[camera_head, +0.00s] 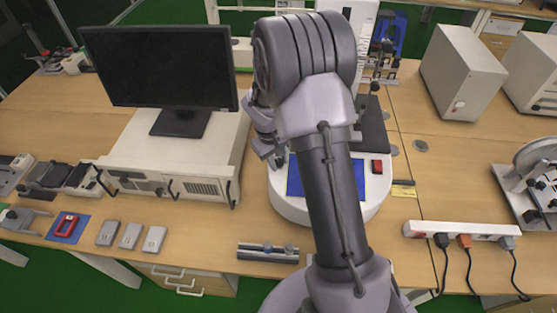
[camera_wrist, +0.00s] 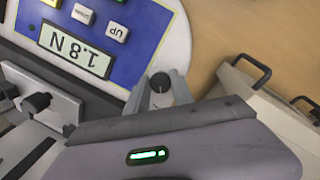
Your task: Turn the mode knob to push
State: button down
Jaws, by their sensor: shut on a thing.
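The mode knob (camera_wrist: 160,82) is a small dark round knob at the edge of the blue panel (camera_wrist: 105,38) on the tester. In the wrist view my gripper (camera_wrist: 161,92) is shut on it, with a light grey finger on either side. The knob's pointer and mode labels cannot be made out. In the head view my gripper (camera_head: 275,158) is at the left side of the tester's white base (camera_head: 290,207); the knob is hidden there.
A monitor (camera_head: 160,65) stands on a white box (camera_head: 205,150) left of the tester. A red switch (camera_head: 377,166) is on the base's right side. A power strip (camera_head: 462,230) lies at right, and a metal fixture (camera_head: 267,252) lies in front.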

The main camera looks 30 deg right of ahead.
jog(key=shift+m, duration=0.3)
jog(key=m+y+b, duration=0.1)
jog(key=m+b, duration=0.1)
jog(key=m, duration=0.3)
jog(key=shift+m+b, duration=0.3)
jog(key=shift+b, duration=0.1)
jog(key=m+t+y+b, duration=0.1)
jog(key=m+b, duration=0.1)
jog(key=m, duration=0.3)
jog(key=shift+b, duration=0.3)
jog(key=c, duration=1.1)
grip_release()
jog(key=shift+r, duration=0.1)
notch_tip(320, 180, up, 17)
jog(key=s+p, duration=0.2)
jog(key=p, duration=0.3)
jog(key=shift+d+p, duration=0.15)
jog(key=shift+p, duration=0.15)
